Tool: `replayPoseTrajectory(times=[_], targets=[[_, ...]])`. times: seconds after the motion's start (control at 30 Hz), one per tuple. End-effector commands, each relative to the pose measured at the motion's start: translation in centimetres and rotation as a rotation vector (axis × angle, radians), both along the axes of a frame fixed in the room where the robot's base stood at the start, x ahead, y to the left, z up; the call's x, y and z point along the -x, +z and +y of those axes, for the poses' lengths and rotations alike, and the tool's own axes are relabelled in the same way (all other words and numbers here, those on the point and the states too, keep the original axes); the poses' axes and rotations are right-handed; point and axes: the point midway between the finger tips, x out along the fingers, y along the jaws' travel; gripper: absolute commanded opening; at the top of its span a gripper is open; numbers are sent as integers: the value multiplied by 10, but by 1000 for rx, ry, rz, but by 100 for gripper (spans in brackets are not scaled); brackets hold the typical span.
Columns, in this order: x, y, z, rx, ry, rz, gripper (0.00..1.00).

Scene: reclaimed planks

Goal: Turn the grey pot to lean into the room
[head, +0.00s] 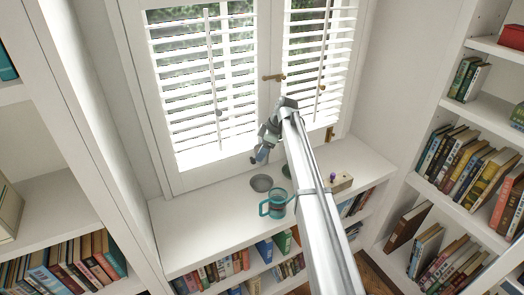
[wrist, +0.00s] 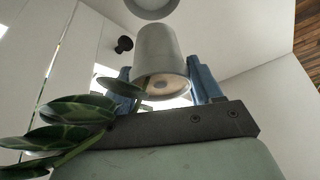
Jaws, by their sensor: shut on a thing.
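The grey pot (wrist: 158,55) is between the two blue fingers of my gripper (wrist: 165,85) in the wrist view. Its open-looking end faces the camera and shows a pale, brownish disc inside. Striped dark green leaves (wrist: 75,112) spread to the left of it. A round grey dish (wrist: 152,8) lies beyond the pot and looks apart from it. In the head view my gripper (head: 262,153) is above the white sill, near the shutters. The dish (head: 261,183) sits on the sill below it. I cannot clearly make out the pot in the head view.
A teal mug (head: 276,203) stands on the sill (head: 205,225) just in front of the dish. A small pale box (head: 341,181) is right of my arm. White shutters (head: 205,85) are close behind. Bookshelves stand on both sides. The sill's left part is clear.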

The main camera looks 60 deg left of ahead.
Motion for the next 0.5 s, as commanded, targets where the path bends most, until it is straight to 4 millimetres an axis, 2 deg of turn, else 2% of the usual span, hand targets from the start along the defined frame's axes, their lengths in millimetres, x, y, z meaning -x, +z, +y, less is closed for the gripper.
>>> replayPoseTrajectory(times=[0.13, 0.4, 0.5], targets=[[1, -15, -1, 3, -48, -1, 16], [2, -74, 0, 3, -267, -2, 16], [1, -86, 0, 1, -319, -1, 16]])
